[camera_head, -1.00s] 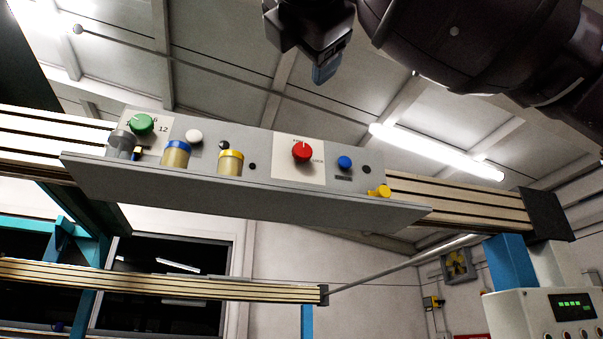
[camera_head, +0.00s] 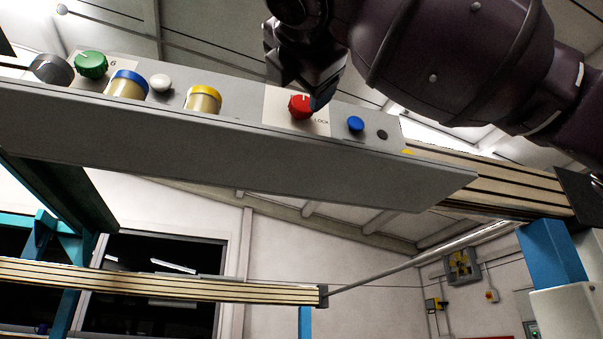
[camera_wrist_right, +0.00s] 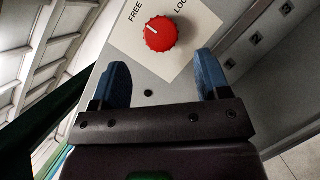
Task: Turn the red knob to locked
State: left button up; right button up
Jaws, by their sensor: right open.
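The red knob (camera_head: 300,106) sits on a pale label plate (camera_head: 277,108) on the grey panel; "LOCK" shows at its right. In the right wrist view the red knob (camera_wrist_right: 161,34) has a white pointer line toward the "FREE" side, with "LOCK" partly cut off at the upper right. My right gripper (camera_head: 317,97) is close to the knob from above in the head view, overlapping its right edge there. In the wrist view its blue fingers (camera_wrist_right: 161,68) are spread and empty, with the knob just beyond the tips. My left gripper is not in view.
The panel also carries a blue button (camera_head: 355,124), a white button (camera_head: 160,82), a green knob (camera_head: 91,65), and yellow-ringed (camera_head: 203,98) and blue-ringed (camera_head: 127,84) cylinders. A grey ledge (camera_head: 200,140) juts out below them. A beam (camera_head: 490,185) runs off to the right.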

aim_at(301, 104)
jog(key=p+x, duration=0.1)
jog(key=x, duration=0.4)
pick_arm(q)
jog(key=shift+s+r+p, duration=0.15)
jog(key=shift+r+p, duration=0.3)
jog(key=shift+p, duration=0.05)
pick_arm(e)
jog(key=shift+x, duration=0.9)
jog(key=shift+f, duration=0.1)
jog(key=shift+c, duration=0.2)
jog(key=c, duration=0.9)
